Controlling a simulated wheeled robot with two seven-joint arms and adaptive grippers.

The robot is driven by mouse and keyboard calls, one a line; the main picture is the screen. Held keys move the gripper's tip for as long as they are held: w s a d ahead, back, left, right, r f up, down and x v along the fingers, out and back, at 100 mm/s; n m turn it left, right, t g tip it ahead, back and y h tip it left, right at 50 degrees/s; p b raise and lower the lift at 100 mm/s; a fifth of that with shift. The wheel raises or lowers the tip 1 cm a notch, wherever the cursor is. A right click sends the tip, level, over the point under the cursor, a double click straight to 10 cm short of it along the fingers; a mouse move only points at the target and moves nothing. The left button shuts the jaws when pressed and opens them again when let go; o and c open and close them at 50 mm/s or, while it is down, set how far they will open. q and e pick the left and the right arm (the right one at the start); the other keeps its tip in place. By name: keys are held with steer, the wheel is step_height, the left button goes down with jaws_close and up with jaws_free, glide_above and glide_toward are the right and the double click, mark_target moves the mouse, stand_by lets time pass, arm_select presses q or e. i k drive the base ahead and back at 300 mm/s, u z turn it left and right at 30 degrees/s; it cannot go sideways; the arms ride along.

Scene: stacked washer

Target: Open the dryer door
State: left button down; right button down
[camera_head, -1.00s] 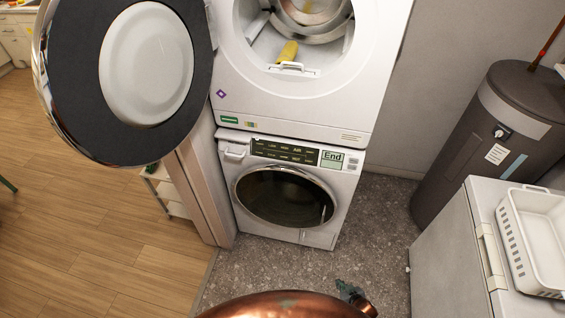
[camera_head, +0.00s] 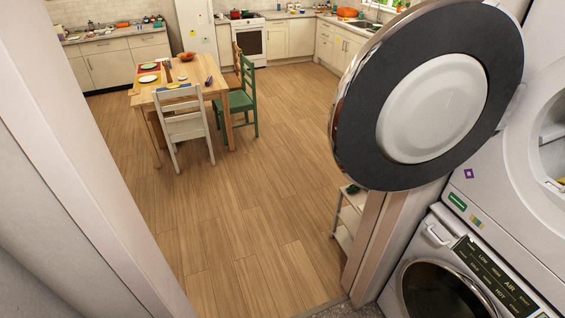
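The dryer (camera_head: 490,185) is the upper white machine at the right edge, only partly in view. Its round door (camera_head: 355,145), with a chrome rim, dark ring and white centre, stands swung wide open to the left of the machine. Part of the open drum mouth shows at the right edge. The washer (camera_head: 437,236) below has its dark round door shut, and the picture's edge cuts it off. Neither of my grippers is in view.
A doorway opens onto a wood floor (camera_head: 240,235) with clear room. A door frame (camera_head: 70,170) stands at the left, and another post (camera_head: 372,240) beside the washer. A small white shelf (camera_head: 345,222), a table (camera_head: 180,95) and chairs stand beyond.

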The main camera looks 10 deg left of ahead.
mark_target(429, 89)
steer(key=u, duration=1.15)
steer(key=i, duration=0.9)
steer(key=z, duration=0.75)
